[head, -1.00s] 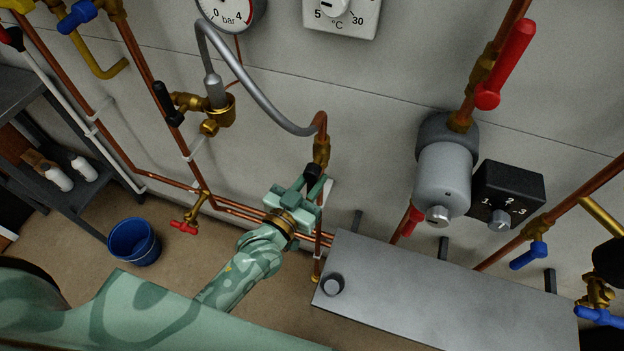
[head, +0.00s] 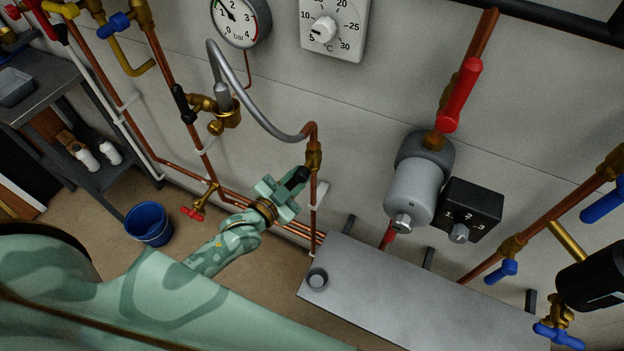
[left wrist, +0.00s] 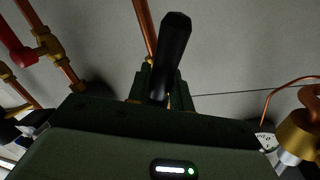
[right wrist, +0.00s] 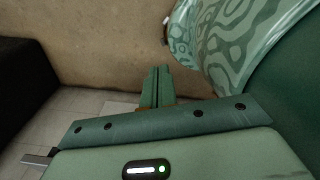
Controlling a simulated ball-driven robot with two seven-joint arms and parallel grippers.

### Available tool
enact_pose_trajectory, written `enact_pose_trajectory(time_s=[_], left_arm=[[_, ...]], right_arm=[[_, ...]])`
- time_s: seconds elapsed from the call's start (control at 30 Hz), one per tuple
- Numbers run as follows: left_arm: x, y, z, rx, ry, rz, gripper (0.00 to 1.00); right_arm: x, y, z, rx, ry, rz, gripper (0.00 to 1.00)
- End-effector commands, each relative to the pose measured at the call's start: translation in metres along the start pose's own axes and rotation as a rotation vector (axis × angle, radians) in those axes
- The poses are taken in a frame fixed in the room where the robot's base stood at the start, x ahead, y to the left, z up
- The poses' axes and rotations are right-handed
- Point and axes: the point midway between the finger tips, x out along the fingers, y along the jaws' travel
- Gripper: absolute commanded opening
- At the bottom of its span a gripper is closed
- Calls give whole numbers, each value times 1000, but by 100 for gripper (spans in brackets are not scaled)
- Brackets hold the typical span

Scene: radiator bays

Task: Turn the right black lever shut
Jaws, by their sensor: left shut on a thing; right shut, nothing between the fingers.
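The right black lever (head: 297,179) sits on the brass valve (head: 314,155) of the copper pipe below the grey hose. It slants, its upper end towards the valve. My left gripper (head: 280,196) is shut on it from the front left. In the left wrist view the lever (left wrist: 172,50) stands up between the fingers (left wrist: 163,92); its lower end is hidden. The left black lever (head: 182,103) stands by another brass valve, apart from my grippers. My right gripper (right wrist: 155,88) shows only in the right wrist view, fingers together and empty, away from the pipes.
A grey metal box (head: 420,300) lies just right of my left gripper. A red-handled tap (head: 200,205) and blue bucket (head: 149,223) are to its left. A grey cylinder (head: 412,180) and black dial box (head: 468,210) are on the right.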

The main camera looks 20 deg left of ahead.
Motion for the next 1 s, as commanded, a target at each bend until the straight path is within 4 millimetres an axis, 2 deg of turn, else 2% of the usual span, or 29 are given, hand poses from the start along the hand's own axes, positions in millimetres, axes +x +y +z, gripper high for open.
enact_pose_trajectory(time_s=[0.03,0.27,0.4,0.57,1.0], left_arm=[[-1,-6,-4,45,-7,-1,0],[-3,-16,-2,257,-49,-2,0],[-4,-19,-2,387,-76,-2,0],[-5,-23,-4,536,-106,-2,0],[-6,-30,-10,894,-177,-1,0]], right_arm=[[-9,2,-2,0,3,3,0],[-27,3,-6,1,10,4,0],[-35,-4,-10,5,16,-4,0],[-43,-9,-14,7,21,-11,0],[-50,-2,-13,3,21,-2,0]])
